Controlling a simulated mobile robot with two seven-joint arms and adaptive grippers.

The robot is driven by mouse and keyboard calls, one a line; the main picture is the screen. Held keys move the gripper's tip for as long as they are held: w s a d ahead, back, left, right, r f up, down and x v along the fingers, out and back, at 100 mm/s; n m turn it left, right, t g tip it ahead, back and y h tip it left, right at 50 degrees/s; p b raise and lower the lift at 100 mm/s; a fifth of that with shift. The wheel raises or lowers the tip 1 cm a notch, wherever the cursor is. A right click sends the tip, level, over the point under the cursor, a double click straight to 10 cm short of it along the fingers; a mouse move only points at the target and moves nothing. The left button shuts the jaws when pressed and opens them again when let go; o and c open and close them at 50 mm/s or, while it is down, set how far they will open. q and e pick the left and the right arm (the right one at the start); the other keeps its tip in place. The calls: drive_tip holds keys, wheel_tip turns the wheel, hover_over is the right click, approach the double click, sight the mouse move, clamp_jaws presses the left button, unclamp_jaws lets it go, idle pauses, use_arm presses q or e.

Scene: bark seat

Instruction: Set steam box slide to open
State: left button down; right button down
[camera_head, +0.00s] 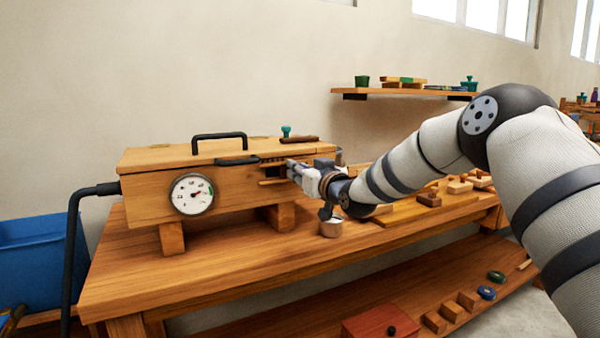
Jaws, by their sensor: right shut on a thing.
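The steam box (150,203) is a long wooden chest on short legs, standing on the workbench. It has a black top handle (219,137), a round dial (192,194) on its front and a black hose at its left end. The slide (272,171) is at a dark slot on the front face, near the right end. My right gripper (292,171) reaches in from the right and is shut on the slide. The fingers partly hide the slide, so how far it is open is hard to tell. My left gripper is not in view.
A blue bin (30,260) stands at the left. A wall shelf (400,93) is behind. The bench front is clear.

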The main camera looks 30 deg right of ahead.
drive_tip(key=shift+d, duration=0.15)
drive_tip(key=c, duration=1.5)
unclamp_jaws()
drive_tip(key=shift+d+f, duration=0.1)
drive_tip(key=shift+d, duration=0.05)
drive_tip(key=shift+s, duration=0.1)
drive_tip(key=s, duration=0.8)
drive_tip(key=s+a, duration=0.1)
drive_tip(key=s, duration=0.2)
drive_tip(key=shift+s, duration=0.4)
